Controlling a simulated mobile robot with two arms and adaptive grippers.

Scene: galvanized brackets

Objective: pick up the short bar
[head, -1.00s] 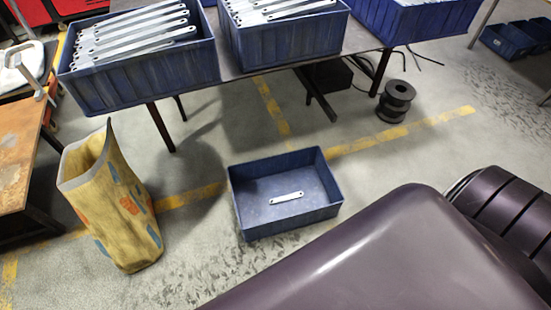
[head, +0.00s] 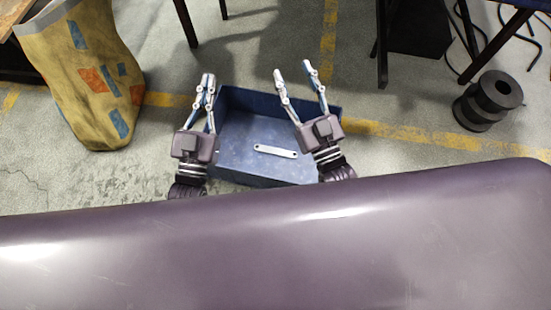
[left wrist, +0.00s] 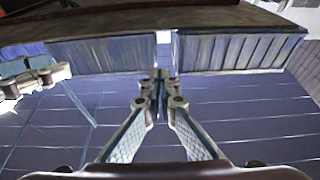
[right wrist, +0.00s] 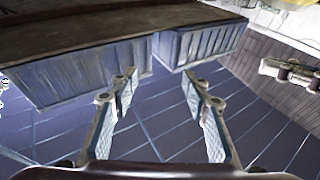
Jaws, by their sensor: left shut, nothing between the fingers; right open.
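The short bar (head: 275,151) is a pale metal strip with a hole near each end. It lies flat on the floor of the blue bin (head: 235,148) in the head view. My left gripper (head: 208,78) is shut and empty at the bin's left side. My right gripper (head: 293,68) is open and empty toward the bin's right side, with its fingers apart. Both grippers appear above the bin, and neither touches the bar. In the left wrist view the left fingertips (left wrist: 160,76) meet. In the right wrist view the right fingers (right wrist: 158,88) are spread. The bar is not visible in either wrist view.
A yellow patterned sack (head: 85,75) stands left of the bin. A black spool (head: 488,100) lies on the floor at right. Table legs (head: 382,40) stand behind. Blue bins (left wrist: 235,50) show in the wrist views. My own purple body fills the foreground.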

